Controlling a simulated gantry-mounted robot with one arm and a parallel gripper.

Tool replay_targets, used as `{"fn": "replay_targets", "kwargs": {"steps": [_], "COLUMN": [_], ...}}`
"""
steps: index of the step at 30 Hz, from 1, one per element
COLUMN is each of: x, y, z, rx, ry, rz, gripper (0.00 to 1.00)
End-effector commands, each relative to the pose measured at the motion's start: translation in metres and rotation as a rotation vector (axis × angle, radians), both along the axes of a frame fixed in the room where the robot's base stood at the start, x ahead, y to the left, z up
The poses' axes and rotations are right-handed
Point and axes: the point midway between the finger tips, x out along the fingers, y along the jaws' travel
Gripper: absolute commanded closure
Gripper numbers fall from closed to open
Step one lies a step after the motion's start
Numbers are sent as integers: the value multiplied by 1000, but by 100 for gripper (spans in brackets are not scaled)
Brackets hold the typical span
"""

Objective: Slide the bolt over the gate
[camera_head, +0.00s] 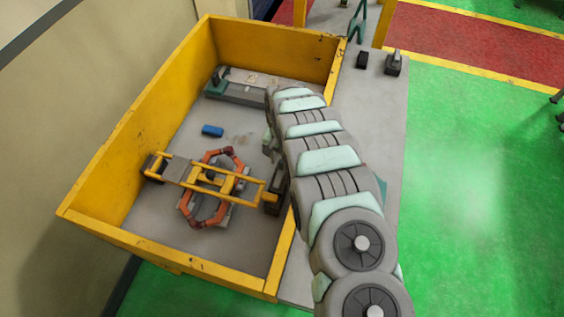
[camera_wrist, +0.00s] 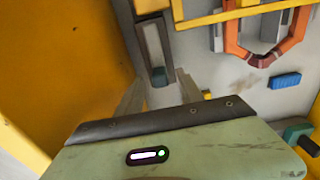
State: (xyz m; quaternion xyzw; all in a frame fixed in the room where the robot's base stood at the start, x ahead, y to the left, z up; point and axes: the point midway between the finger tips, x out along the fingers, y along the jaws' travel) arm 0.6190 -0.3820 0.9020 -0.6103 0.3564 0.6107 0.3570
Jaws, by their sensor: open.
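The yellow gate (camera_head: 225,180) lies across the orange-and-grey stator ring (camera_head: 208,205) in the head view. Its right end meets a dark latch block (camera_head: 277,192) beside the box wall. In the wrist view the gate's bar (camera_wrist: 230,14) reaches the slotted grey latch housing (camera_wrist: 141,38) at the top. A small dark piece, apparently the bolt (camera_wrist: 158,77), sits at the near end of that slot. My gripper (camera_wrist: 160,90) is open, its fingertips on either side of the bolt's near end. I cannot tell whether they touch it. My arm hides the fingers in the head view.
A blue block (camera_head: 212,131) lies on the box floor. A grey-green fixture (camera_head: 235,92) stands at the back. Floor between them is clear.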

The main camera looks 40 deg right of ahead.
Motion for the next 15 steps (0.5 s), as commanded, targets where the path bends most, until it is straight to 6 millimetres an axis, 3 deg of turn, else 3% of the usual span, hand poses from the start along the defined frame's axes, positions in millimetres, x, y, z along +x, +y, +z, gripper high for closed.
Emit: {"fn": "replay_targets", "kwargs": {"steps": [6, 15], "x": [-1, 1], "y": [0, -1], "z": [-19, -25], "rx": [1, -1], "ry": [2, 0], "rz": [1, 1], "gripper": [56, 56]}}
